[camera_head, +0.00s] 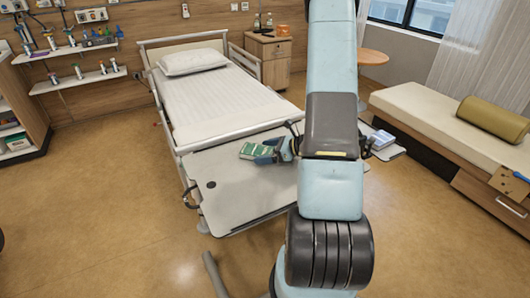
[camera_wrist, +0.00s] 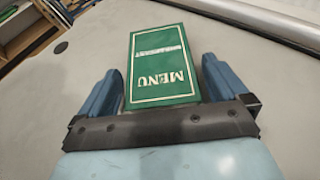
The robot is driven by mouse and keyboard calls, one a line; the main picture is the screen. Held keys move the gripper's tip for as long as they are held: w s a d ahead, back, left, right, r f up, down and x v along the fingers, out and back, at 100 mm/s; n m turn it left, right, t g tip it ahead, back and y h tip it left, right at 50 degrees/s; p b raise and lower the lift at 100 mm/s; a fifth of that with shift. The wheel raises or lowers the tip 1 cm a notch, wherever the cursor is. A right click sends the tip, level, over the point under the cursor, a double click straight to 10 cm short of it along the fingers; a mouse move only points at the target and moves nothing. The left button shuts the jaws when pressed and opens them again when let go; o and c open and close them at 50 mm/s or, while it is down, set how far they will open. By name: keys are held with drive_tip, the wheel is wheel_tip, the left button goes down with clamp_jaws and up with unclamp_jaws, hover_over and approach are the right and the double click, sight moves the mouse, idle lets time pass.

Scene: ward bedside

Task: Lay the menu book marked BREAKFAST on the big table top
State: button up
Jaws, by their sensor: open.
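The green menu book (camera_head: 248,151) lies on the big grey table top (camera_head: 238,199) in the head view. In the wrist view the book (camera_wrist: 162,65) shows MENU in white letters, upside down, with a pale label line that is too blurred to read surely. My gripper (camera_head: 268,151) is at the book's right end in the head view. In the wrist view my gripper (camera_wrist: 162,72) is open, with one blue finger on each side of the book's near end and small gaps beside it. The book looks flat; its nearest edge meets the dark gripper body.
A bed (camera_head: 223,100) stands behind the table top. A smaller side top (camera_head: 395,153) at the right carries a white and blue item (camera_head: 382,139). A couch with an olive bolster (camera_head: 493,119) stands further right. The table top's left and front parts are clear.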

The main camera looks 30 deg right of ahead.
drive_tip(key=v, duration=1.1)
drive_tip(key=shift+s+d+r, duration=0.2)
drive_tip(key=s+a+r+n+g+h, duration=0.1)
drive_tip(key=s+a+r+n+g, duration=0.1)
drive_tip(key=a+r+n+g, duration=0.4)
drive_tip(key=s+a+r+n+g, duration=0.2)
drive_tip(key=s+a+r+n, duration=0.1)
drive_tip(key=a+r+n, duration=0.6)
drive_tip(key=s+a+r+n+t+h, duration=0.2)
drive_tip(key=s+a+r+n+h, duration=0.1)
drive_tip(key=s+r+n+h, duration=0.1)
drive_tip(key=s+a+r+n+t+h, duration=0.2)
drive_tip(key=s+a+r+n+h, duration=0.2)
drive_tip(key=s+r+n, duration=0.3)
wheel_tip(320, 180, up, 4)
drive_tip(key=shift+s+r+n+h, duration=0.2)
drive_tip(key=shift+n+h, duration=0.1)
drive_tip(key=shift+n, duration=0.2)
drive_tip(key=shift+d, duration=0.1)
drive_tip(key=shift+c, duration=0.3)
